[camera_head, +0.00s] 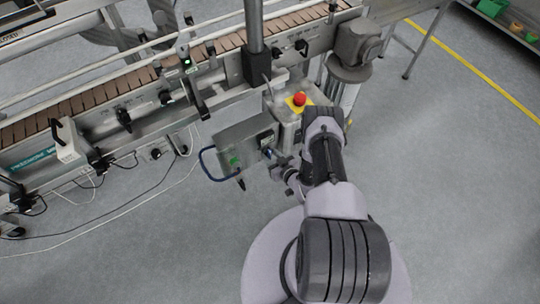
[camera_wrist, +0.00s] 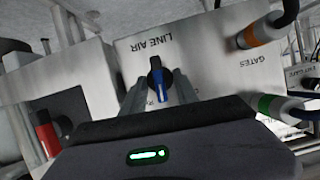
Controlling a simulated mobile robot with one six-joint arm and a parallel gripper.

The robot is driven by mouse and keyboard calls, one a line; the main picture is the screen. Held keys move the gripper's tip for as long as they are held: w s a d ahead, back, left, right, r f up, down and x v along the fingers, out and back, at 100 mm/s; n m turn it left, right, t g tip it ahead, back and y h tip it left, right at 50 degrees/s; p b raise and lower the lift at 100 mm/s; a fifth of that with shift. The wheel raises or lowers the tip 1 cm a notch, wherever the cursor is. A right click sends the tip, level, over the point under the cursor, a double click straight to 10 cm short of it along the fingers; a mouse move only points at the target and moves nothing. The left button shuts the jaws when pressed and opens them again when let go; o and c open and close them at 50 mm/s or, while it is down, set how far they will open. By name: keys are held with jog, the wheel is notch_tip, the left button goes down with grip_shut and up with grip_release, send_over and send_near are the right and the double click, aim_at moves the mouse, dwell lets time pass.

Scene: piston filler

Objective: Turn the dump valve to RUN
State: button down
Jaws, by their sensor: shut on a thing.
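In the wrist view a blue-and-black valve knob (camera_wrist: 156,72) sits on a pale metal panel (camera_wrist: 200,58) under upside-down lettering that reads LINE AIR. My gripper (camera_wrist: 160,93) has its two fingers on either side of this knob, shut on it. The knob's long side stands roughly upright in the picture. Small lettering near the fingers is partly hidden, so I cannot read which position the knob is at. In the head view my gripper (camera_head: 280,166) is at the front of the grey machine box (camera_head: 240,138), and the knob is hidden or too small to make out.
Hose fittings with an orange ring (camera_wrist: 247,38) and a green ring (camera_wrist: 268,103) stick out close right of the knob, by the word GATES. A red part (camera_wrist: 47,138) is at the left. A red emergency button (camera_head: 299,99) and a conveyor (camera_head: 130,85) lie behind.

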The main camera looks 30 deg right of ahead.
jog(key=m+y+b, duration=0.2)
jog(key=m, duration=0.1)
jog(key=shift+w+d+f, duration=0.1)
jog(key=shift+d+f, duration=0.05)
jog(key=shift+d, duration=0.1)
jog(key=shift+d+m+t+y+b, duration=0.1)
jog(key=shift+m+t+y+b, duration=0.2)
jog(key=shift+m+y+b, duration=0.8)
jog(key=shift+m, duration=0.4)
jog(key=c, duration=0.9)
grip_release()
jog(key=p+v, duration=0.2)
jog(key=v, duration=0.6)
jog(key=p+v, duration=0.3)
jog(key=v, duration=0.6)
jog(key=shift+s+p, duration=0.3)
jog(key=shift+p, duration=0.05)
